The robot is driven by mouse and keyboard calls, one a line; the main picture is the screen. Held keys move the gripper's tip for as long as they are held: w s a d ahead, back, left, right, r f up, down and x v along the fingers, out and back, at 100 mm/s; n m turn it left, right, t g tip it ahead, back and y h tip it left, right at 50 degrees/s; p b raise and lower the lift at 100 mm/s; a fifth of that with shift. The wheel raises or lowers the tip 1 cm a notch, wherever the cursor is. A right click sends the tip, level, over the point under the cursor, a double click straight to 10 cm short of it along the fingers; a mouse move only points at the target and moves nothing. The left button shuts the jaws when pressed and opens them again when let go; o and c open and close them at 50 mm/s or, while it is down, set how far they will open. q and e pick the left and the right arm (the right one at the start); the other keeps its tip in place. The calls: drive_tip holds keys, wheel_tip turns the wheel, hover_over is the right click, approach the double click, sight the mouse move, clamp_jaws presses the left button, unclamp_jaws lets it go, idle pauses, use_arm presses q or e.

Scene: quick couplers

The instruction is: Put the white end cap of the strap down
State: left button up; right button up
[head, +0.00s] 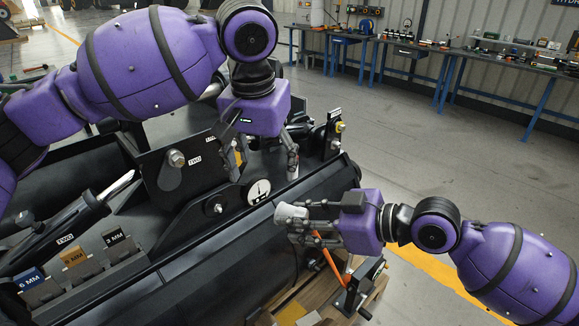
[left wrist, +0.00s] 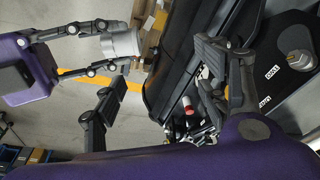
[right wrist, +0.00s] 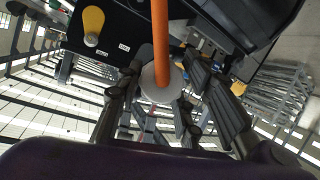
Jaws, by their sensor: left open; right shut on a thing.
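The white end cap (head: 291,212) is a short pale cylinder held off the floor beside the black machine. My right gripper (head: 296,222) is shut on it, with its fingers around its sides. The cap shows as a pale cylinder in the left wrist view (left wrist: 122,43) and as a pale disc with the orange strap (right wrist: 160,40) in front of it in the right wrist view (right wrist: 160,84). The strap (head: 331,262) also shows below my right gripper. My left gripper (head: 265,160) is open above the machine, apart from the cap. Its finger contacts are partly hidden.
The black machine (head: 240,250) fills the left and middle, with a round white dial (head: 258,192). Marked blocks (head: 74,258) sit at lower left. A small stand with a crank (head: 360,285) is on a wooden pallet (head: 290,312). Workbenches (head: 500,80) line the wall; the floor between is clear.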

use_arm(q)
drive_tip(key=m, duration=0.2)
approach(293, 208)
drive_tip(key=shift+g, duration=0.4)
drive_tip(key=f, duration=0.3)
drive_tip(key=w+f, duration=0.1)
drive_tip(key=f, duration=0.3)
drive_tip(key=w+f, duration=0.1)
drive_tip(key=f, duration=0.3)
drive_tip(key=shift+w+d, duration=0.15)
drive_tip(key=shift+d, duration=0.05)
drive_tip(key=c, duration=1.1)
drive_tip(key=shift+c, duration=0.8)
use_arm(e)
drive_tip(key=o, duration=1.4)
drive_tip(key=shift+c, duration=0.2)
drive_tip(key=shift+d, duration=0.1)
